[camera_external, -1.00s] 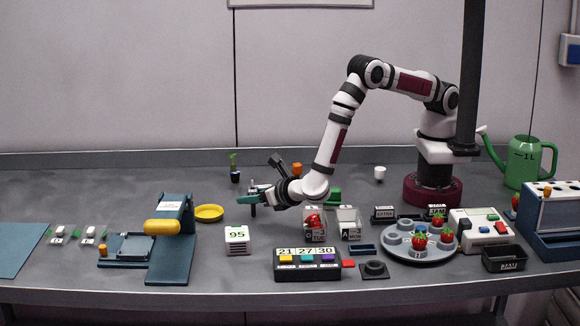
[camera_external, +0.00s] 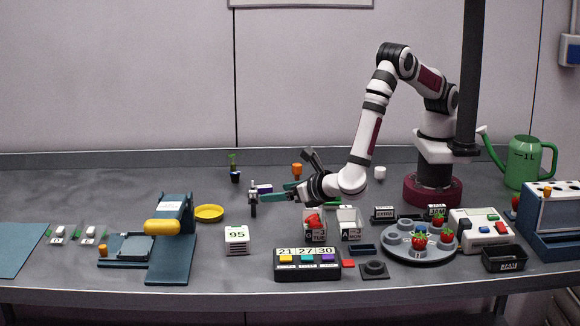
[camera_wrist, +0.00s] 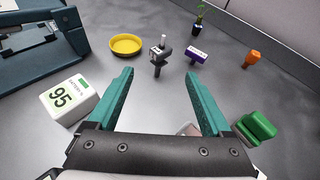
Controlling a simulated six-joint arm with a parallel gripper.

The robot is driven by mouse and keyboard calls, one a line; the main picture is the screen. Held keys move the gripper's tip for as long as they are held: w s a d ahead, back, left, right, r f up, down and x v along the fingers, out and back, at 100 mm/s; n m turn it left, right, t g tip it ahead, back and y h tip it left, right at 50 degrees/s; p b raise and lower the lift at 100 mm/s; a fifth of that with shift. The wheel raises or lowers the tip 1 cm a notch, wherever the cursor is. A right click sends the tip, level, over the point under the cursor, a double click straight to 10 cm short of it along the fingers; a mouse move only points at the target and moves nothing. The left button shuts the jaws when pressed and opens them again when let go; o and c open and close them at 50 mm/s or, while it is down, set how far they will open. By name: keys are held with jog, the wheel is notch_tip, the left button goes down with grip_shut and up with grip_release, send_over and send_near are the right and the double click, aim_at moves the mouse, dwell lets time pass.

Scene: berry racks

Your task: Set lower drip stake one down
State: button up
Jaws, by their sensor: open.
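The drip stake (camera_wrist: 160,55), with a dark body, a small tag and a pale top, stands upright on the grey bench, ahead of my fingertips in the wrist view.
A purple labelled block (camera_wrist: 196,54), an orange peg (camera_wrist: 251,58) and a potted seedling (camera_wrist: 199,18) stand behind. A yellow dish (camera_wrist: 126,45) lies left of the stake. The white 95 block (camera_wrist: 68,98) and green block (camera_wrist: 257,128) flank my gripper.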

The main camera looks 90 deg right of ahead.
jog(key=s+d+r+m+g+y, duration=0.1)
jog(key=s+d+r+m+g, duration=0.35)
jog(key=d+m, duration=0.25)
jog(key=s+d+r+m+g, duration=0.4)
jog(key=s+d+r+m, duration=0.2)
jog(key=d+m, duration=0.15)
jog(key=s+a+r+m+y, duration=0.1)
jog(key=s+r+m+y, duration=0.1)
jog(key=s+m+y, duration=0.3)
jog(key=s+a+r+m+y, duration=0.1)
jog(key=s+m+y, duration=0.4)
jog(key=s+m, duration=0.8)
jog(key=shift+s+r+g+y, duration=0.3)
jog(key=shift+s+r+g, duration=0.15)
jog(key=shift+s+r, duration=0.15)
